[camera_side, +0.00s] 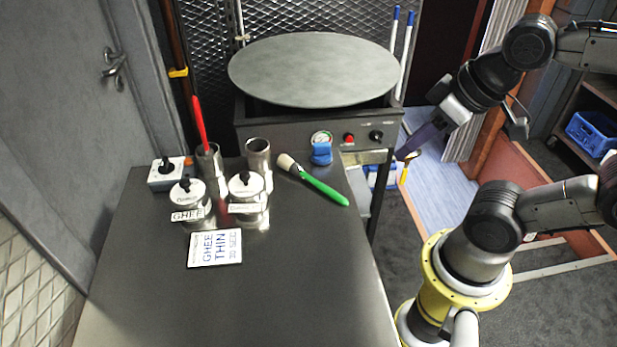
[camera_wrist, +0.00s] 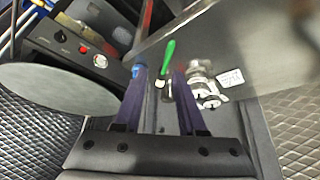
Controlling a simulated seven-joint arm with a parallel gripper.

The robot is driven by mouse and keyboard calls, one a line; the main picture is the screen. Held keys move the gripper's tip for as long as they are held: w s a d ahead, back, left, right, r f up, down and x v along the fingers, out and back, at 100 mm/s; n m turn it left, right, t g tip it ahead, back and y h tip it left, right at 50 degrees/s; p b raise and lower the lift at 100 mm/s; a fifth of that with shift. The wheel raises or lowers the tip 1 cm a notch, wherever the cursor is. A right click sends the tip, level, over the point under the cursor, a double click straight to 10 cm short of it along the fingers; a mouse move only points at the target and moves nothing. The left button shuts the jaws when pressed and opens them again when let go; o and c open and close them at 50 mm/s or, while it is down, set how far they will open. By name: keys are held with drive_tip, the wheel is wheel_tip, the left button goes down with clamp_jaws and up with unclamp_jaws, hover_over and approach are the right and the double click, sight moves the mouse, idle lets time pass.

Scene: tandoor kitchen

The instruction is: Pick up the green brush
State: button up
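The green brush (camera_side: 322,188) lies on the steel counter near its right edge. Its pale bristles point to the back left and its green handle to the front right. In the wrist view its green handle (camera_wrist: 168,56) shows between and beyond my fingertips. My gripper (camera_side: 408,155) is to the right of the counter edge, apart from the brush. In the wrist view the two purple fingers of my gripper (camera_wrist: 160,74) stand apart with nothing held between them. The fingers hide part of the counter near the brush.
A blue object (camera_side: 321,153) stands close behind the brush. Steel cups (camera_side: 258,158), one holding a red-handled tool (camera_side: 199,122), and lidded pots (camera_side: 246,190) stand left. A round griddle (camera_side: 315,70) is behind. The front of the counter (camera_side: 260,300) is clear.

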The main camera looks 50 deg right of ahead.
drive_tip(key=shift+o, duration=1.2)
drive_tip(key=shift+s, duration=0.1)
drive_tip(key=w+r, duration=0.1)
drive_tip(key=r, duration=0.1)
drive_tip(key=m+g, duration=0.1)
drive_tip(key=g, duration=0.4)
hover_over(332, 191)
wheel_tip(332, 191, down, 3)
drive_tip(key=shift+g, duration=0.3)
drive_tip(key=f, duration=0.9)
drive_tip(key=shift+a, duration=0.25)
drive_tip(key=shift+d+f, duration=0.2)
drive_tip(key=shift+f, duration=2.8)
clamp_jaws()
